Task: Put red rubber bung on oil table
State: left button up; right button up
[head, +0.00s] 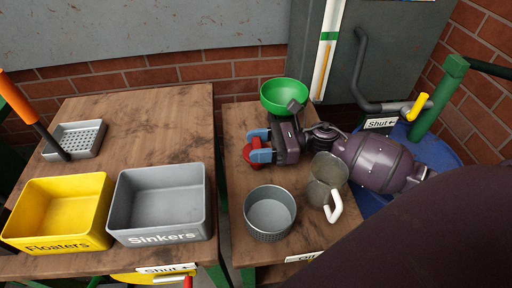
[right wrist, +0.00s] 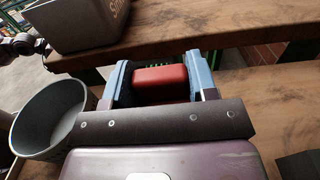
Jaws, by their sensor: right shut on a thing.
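The red rubber bung (head: 250,153) is between the blue-padded fingers of my right gripper (head: 259,148), near the left edge of the oil table (head: 238,200). In the right wrist view the bung (right wrist: 160,83) shows as a red block, with a blue finger on each side. My right gripper (right wrist: 160,84) is shut on it. I cannot tell whether the bung touches the wood. The table's front label is partly hidden by my dark arm. My left gripper is not clearly seen in either view.
On the oil table are a green bowl (head: 284,94), a grey metal pot (head: 270,215) and a clear mug (head: 325,182). The left table holds a yellow Floaters bin (head: 60,240), a grey Sinkers bin (head: 160,236) and a perforated tray (head: 76,140). A gap separates the tables.

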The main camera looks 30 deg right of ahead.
jog(key=shift+f, duration=0.6)
jog(key=shift+r, duration=0.1)
jog(key=shift+f, duration=0.25)
jog(key=o, duration=1.2)
jog(key=shift+r, duration=0.1)
